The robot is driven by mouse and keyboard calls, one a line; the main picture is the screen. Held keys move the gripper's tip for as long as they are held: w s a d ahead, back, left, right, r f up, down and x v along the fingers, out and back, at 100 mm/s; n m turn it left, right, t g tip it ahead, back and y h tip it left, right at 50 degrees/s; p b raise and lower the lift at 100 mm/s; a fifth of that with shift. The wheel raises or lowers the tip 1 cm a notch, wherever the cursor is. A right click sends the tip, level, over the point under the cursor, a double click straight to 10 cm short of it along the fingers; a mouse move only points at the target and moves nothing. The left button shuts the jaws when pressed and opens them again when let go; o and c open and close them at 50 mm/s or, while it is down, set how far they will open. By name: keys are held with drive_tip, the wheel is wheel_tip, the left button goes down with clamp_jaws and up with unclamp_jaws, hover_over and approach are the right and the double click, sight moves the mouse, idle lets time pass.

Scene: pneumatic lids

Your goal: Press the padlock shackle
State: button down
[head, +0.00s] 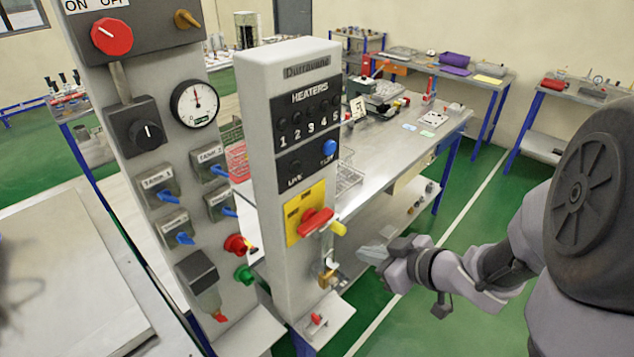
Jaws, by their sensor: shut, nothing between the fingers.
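A small brass padlock (327,278) hangs low on the right side of the grey heater panel (262,200), below the red rotary handle (316,221) on its yellow plate. A pale curved piece just above the brass body looks like the shackle (331,260); it is too small to tell whether it is open or closed. My gripper (366,254) is shut and empty. It is a little right of the padlock at about shackle height, pointing left, with a visible gap between them in the picture.
A yellow knob (338,228) juts out beside the red handle, above the padlock. A taller panel with a gauge (195,104) and several switches stands to the left. A long workbench (400,140) runs behind. Green floor (490,225) is clear beyond my arm.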

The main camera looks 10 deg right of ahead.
drive_tip(key=shift+s+a+f+y, duration=0.1)
drive_tip(key=shift+s+a+y, duration=0.05)
drive_tip(key=shift+a+y, duration=0.2)
drive_tip(key=b+x, duration=0.4)
drive_tip(key=x, duration=0.6)
drive_tip(key=shift+d+f, duration=0.1)
drive_tip(key=shift+f, duration=0.1)
